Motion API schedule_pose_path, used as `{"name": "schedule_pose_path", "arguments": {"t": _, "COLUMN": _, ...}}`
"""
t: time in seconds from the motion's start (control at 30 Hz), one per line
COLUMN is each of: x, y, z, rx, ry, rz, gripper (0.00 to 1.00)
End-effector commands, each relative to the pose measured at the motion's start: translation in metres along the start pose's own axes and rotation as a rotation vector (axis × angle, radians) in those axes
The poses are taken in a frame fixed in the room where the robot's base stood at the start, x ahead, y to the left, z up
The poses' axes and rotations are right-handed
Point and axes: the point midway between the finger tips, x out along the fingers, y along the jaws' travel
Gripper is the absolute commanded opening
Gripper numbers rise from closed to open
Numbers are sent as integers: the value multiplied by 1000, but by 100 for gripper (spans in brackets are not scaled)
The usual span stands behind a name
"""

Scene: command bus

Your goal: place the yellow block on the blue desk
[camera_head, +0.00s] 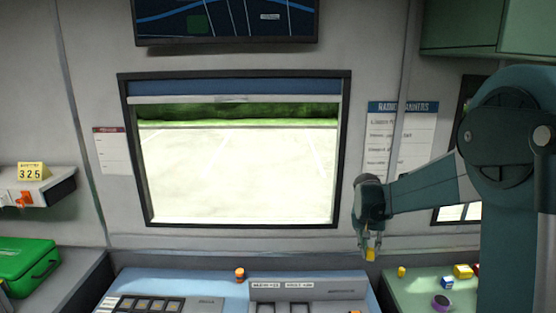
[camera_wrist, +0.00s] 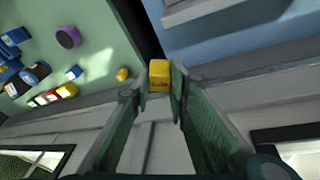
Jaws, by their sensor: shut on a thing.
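My gripper (camera_head: 370,250) is shut on the yellow block (camera_head: 370,255) and holds it in the air. The blue desk (camera_head: 215,285) spans the bottom middle of the head view. It also shows at the upper right of the wrist view (camera_wrist: 225,45). The block appears near the dark gap between the blue desk and the green desk, apart from both surfaces.
The green desk (camera_head: 415,288) at right holds a purple round thing (camera_head: 441,301), a small yellow piece (camera_head: 401,271) and several blocks. On the blue desk stand an orange object (camera_head: 240,274), a grey console (camera_head: 308,288) and a button panel (camera_head: 150,304). Bare blue surface lies between them.

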Motion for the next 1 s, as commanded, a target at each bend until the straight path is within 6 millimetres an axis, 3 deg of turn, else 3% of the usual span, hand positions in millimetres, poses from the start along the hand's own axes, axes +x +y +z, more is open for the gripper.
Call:
{"name": "schedule_pose_path", "arguments": {"t": 0.2, "x": -20, "y": -56, "z": 18, "rx": -46, "ry": 8, "rz": -11, "gripper": 4}}
{"name": "schedule_pose_path", "arguments": {"t": 0.4, "x": -34, "y": -93, "z": 32, "rx": -77, "ry": 13, "rz": -19, "gripper": 4}}
{"name": "schedule_pose_path", "arguments": {"t": 0.6, "x": -41, "y": -111, "z": 40, "rx": -90, "ry": 16, "rz": -22, "gripper": 4}}
{"name": "schedule_pose_path", "arguments": {"t": 1.0, "x": -42, "y": -114, "z": 42, "rx": -92, "ry": 16, "rz": -23, "gripper": 4}}
